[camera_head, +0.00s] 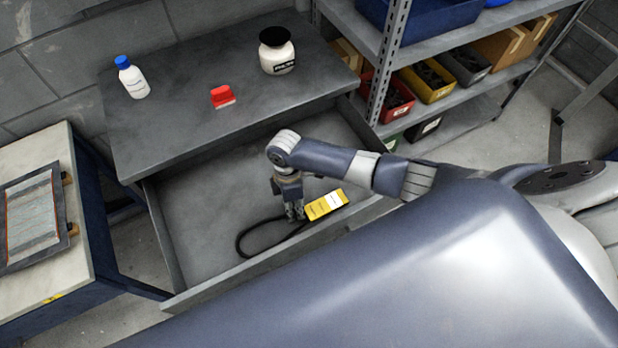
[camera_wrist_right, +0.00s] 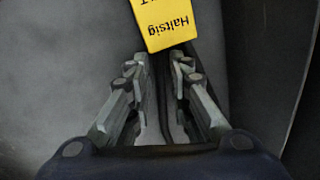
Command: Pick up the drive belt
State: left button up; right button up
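The drive belt (camera_head: 245,236) is a thin black loop with a yellow tag (camera_head: 326,204), lying in the open grey drawer. My right gripper (camera_head: 295,216) points down into the drawer at the belt, just left of the tag. In the right wrist view, my right gripper (camera_wrist_right: 160,70) has its two fingers apart. A dark strand of the belt (camera_wrist_right: 163,95) runs between them, closer to the right finger, and the yellow tag (camera_wrist_right: 164,22) shows beyond the fingertips. I see no finger closed on the belt. My left gripper is out of view.
The drawer (camera_head: 197,232) is pulled out under a grey bench top (camera_head: 165,135) holding a white bottle (camera_head: 133,80), a red object (camera_head: 222,96) and a white jar (camera_head: 277,55). A shelf with bins (camera_head: 428,80) stands right. A pale table (camera_head: 70,250) stands left.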

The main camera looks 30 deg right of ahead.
grip_shut()
jog(key=shift+r, duration=0.15)
